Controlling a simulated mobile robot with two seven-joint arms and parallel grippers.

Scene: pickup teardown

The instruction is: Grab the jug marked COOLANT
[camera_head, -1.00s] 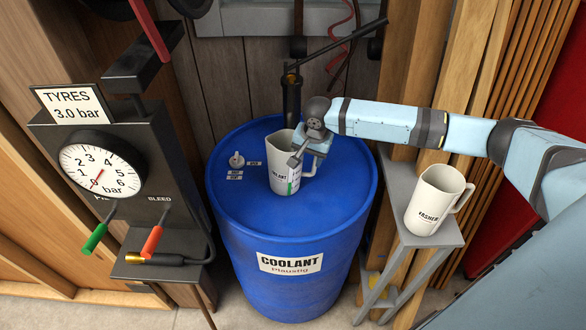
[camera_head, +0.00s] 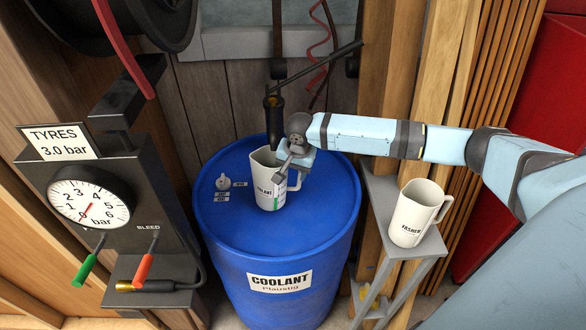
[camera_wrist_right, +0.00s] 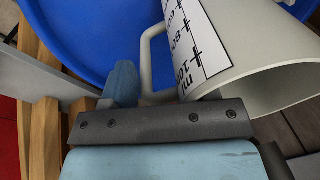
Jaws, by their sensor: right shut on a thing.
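The jug marked COOLANT (camera_head: 265,190) is off-white with a pouring lip and a scale strip. It is upright at the top of the blue drum (camera_head: 235,235); I cannot tell whether its base touches. Part of its lettering is visible. My right gripper (camera_head: 293,160) is at the jug's right side, shut on its handle. In the right wrist view the jug (camera_wrist_right: 245,75) fills the right side, and its handle (camera_wrist_right: 147,55) runs down to the gripper (camera_wrist_right: 165,110). My left gripper is not in view.
A second off-white jug (camera_head: 412,215), its label ending in "ASHER", stands on a grey stand (camera_head: 385,222) at right. A black pump (camera_head: 272,115) rises behind the COOLANT jug. A small valve (camera_head: 222,183) sits on the drum. A tyre gauge post (camera_head: 90,205) stands at left.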

